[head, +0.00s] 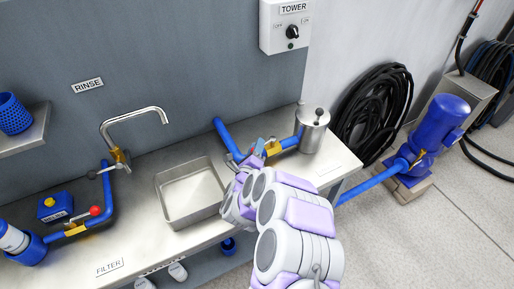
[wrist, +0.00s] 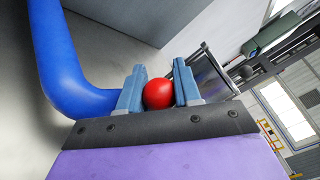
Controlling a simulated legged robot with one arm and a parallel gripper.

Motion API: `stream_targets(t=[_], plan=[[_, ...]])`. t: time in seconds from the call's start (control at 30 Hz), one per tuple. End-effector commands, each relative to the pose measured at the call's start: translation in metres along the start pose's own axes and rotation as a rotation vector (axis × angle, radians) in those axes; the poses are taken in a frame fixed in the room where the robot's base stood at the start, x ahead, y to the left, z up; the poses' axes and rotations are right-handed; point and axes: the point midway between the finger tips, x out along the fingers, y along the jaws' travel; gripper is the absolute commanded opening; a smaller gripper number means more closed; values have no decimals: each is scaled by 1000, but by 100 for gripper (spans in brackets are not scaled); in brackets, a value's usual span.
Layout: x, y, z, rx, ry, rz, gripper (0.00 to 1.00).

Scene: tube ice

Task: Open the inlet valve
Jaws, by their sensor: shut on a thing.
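A brass valve (head: 273,149) sits on the blue pipe (head: 224,135) on the right part of the steel counter. The same blue pipe bends through the left of the wrist view (wrist: 62,65). My gripper (head: 258,146) is at this valve. In the wrist view its two blue-grey fingers (wrist: 159,72) are shut on a red ball knob (wrist: 158,94). The knob lies between the fingers, low near the palm. The knob and the handle's angle are hidden in the head view by the gripper and arm.
A steel canister (head: 312,132) stands just right of the valve. A sink basin (head: 190,195) and faucet (head: 135,122) are to the left. Another red-knobbed valve (head: 78,228) is at far left. A TOWER switch box (head: 288,25) hangs above. A blue pump (head: 438,125) stands on the floor at right.

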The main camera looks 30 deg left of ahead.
Motion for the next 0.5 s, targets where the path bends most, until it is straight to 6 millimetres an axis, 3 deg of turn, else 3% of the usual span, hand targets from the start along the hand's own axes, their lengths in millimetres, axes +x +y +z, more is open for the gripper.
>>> stream_targets(t=[0.07,0.1,0.33,0.5], plan=[[0,2,-1,-1,1,4,0],[0,1,-1,-1,1,4,37],[0,1,-1,0,1,2,58],[0,1,-1,-1,1,4,58]])
